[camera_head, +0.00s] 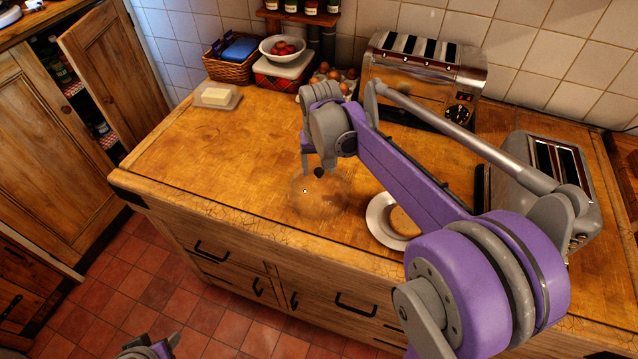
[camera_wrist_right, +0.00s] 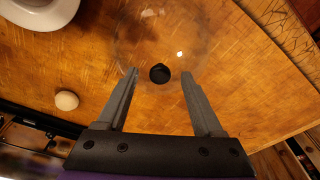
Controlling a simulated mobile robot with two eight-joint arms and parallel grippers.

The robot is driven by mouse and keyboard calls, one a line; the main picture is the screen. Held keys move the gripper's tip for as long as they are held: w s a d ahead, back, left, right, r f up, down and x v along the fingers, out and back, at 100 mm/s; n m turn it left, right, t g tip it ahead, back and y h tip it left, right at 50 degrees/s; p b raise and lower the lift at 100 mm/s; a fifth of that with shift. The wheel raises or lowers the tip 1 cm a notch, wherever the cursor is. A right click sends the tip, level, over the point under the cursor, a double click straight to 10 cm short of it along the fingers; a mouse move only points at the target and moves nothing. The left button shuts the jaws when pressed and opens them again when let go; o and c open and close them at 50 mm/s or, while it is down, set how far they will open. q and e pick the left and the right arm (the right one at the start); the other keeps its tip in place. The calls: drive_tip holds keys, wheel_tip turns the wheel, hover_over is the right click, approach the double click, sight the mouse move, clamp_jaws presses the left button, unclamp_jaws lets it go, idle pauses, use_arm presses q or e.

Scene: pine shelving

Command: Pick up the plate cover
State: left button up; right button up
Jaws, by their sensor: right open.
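The plate cover (camera_head: 322,200) is a clear, see-through dome on the wooden counter, with a round black knob on top. In the right wrist view the cover (camera_wrist_right: 165,40) shows as a faint outline, with its knob between the fingertips. My right gripper (camera_head: 312,166) is open, pointing down at the knob from above, one finger on each side. I cannot tell whether a finger touches the knob. A purple and grey part of my left arm shows at the bottom edge of the head view; its fingers cannot be made out.
A white plate (camera_head: 380,228) with something brown on it lies right of the cover, partly behind my right arm. Two toasters (camera_head: 420,75) stand behind and right. A butter dish (camera_head: 217,97), basket (camera_head: 228,70) and eggs (camera_head: 330,76) are at the back. The counter's left part is clear.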

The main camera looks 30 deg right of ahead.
clamp_jaws()
idle(1.3)
